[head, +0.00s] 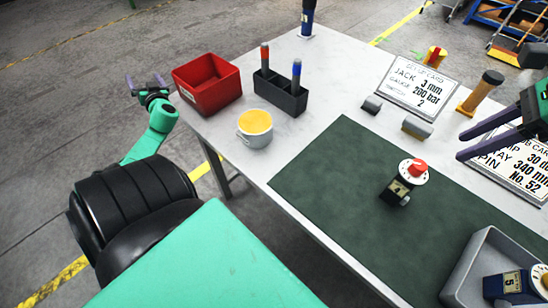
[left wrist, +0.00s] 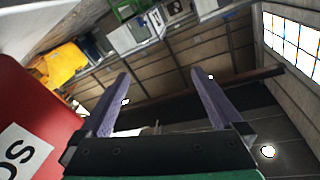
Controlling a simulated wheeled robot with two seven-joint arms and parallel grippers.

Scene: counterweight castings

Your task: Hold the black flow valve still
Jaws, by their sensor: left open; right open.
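The black flow valve (head: 396,194) stands on the dark green mat (head: 340,185), with a white dial and a red knob (head: 417,168) on top. Neither gripper touches it. My left gripper (head: 146,84) is open and empty, off the table's left side beside the red bin; its spread fingers also show in the left wrist view (left wrist: 160,92). My right gripper (head: 461,147) is open at the right, with its fingers pointing left, above and to the right of the valve in the picture. The valve is not visible in the left wrist view.
The red bin (head: 206,92), a mug with yellow contents (head: 255,137) and a dark holder with two markers (head: 280,98) stand at the table's left. Cards (head: 420,85) and small metal blocks lie behind the mat. A grey tray (head: 470,265) holds a blue part at front right.

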